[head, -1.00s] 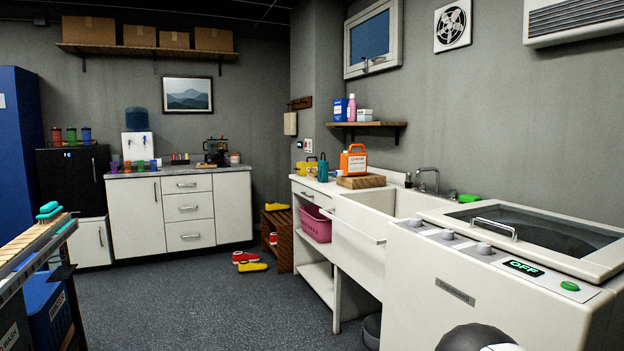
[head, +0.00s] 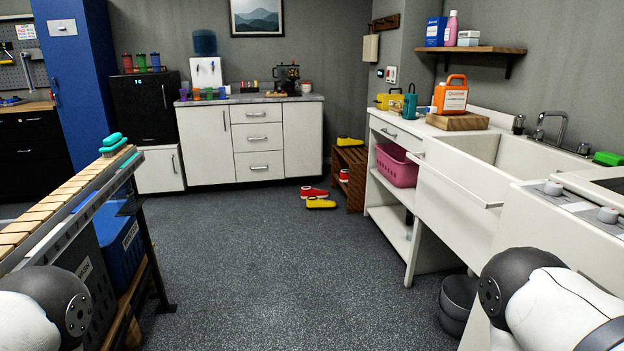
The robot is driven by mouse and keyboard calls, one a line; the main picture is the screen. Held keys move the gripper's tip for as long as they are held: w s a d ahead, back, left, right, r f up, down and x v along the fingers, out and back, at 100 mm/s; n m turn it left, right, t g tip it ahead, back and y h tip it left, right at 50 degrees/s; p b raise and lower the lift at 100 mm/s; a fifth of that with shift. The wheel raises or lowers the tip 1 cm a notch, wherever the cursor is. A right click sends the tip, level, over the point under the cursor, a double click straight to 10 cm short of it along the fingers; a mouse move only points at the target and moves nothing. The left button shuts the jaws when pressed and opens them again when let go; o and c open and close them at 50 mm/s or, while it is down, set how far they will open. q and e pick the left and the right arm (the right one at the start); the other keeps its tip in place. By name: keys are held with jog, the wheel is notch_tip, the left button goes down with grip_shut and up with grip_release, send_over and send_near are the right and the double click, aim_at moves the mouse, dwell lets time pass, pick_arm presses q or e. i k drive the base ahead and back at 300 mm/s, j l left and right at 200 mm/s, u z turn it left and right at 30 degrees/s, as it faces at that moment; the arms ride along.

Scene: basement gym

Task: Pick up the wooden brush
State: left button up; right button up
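I cannot make out a wooden brush in the head view. A turquoise object (head: 112,146), perhaps a brush or two, lies on the far end of the slatted wooden bench top (head: 62,201) at the left; it is too small to tell its parts. Neither of my grippers is in view. Only rounded white and dark arm links of mine show at the bottom left and bottom right corners.
Blue bins (head: 122,249) stand under the bench. White cabinets (head: 207,145) line the back. A sink (head: 470,160) and white counter run along the right. Shoes (head: 320,203) lie by a wooden rack (head: 350,170). A dark bucket (head: 457,300) stands at right. The middle floor is clear.

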aim_at(396, 111)
jog(key=i, duration=2.5)
